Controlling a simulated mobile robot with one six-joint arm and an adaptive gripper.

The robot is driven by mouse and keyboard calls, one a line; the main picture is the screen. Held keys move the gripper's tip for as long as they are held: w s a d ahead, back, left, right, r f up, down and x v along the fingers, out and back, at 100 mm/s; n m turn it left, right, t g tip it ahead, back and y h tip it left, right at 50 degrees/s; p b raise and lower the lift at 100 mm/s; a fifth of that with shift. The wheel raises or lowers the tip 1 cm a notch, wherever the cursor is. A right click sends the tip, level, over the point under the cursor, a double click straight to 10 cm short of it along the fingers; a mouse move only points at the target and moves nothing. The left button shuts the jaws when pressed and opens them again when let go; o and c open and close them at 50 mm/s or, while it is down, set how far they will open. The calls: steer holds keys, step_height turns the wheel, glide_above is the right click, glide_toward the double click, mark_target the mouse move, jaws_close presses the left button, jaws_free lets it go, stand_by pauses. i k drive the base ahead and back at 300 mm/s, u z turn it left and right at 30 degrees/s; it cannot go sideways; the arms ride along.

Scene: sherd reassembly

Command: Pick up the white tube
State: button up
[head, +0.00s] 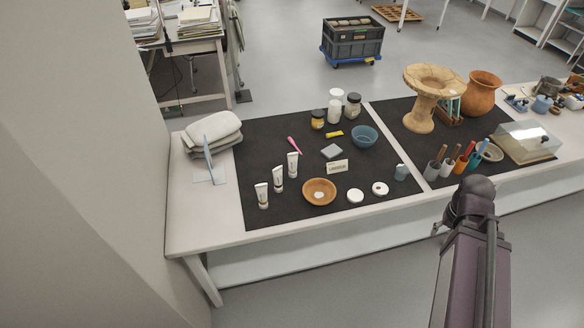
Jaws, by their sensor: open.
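Three white tubes stand upright on their caps in a slanting row on the left part of the black mat (225,218). The front tube (262,196) has an orange-brown patch near its lower end. The middle tube (279,179) and the back tube (293,164) look much alike, with small dark print; I cannot tell which one the task means. My arm rises at the lower right, well to the right of the tubes; my gripper is not in view.
A brown bowl (319,186) stands just right of the tubes, with white round lids (355,196) beyond it. A pink tool (293,145) lies behind them. Jars (318,120) and a blue bowl (364,137) stand farther back. A tool holder (433,171) is near my arm.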

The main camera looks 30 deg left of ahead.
mark_target(292, 157)
steer(key=u, duration=0.3)
steer(key=i, duration=0.25)
steer(key=u, duration=0.45)
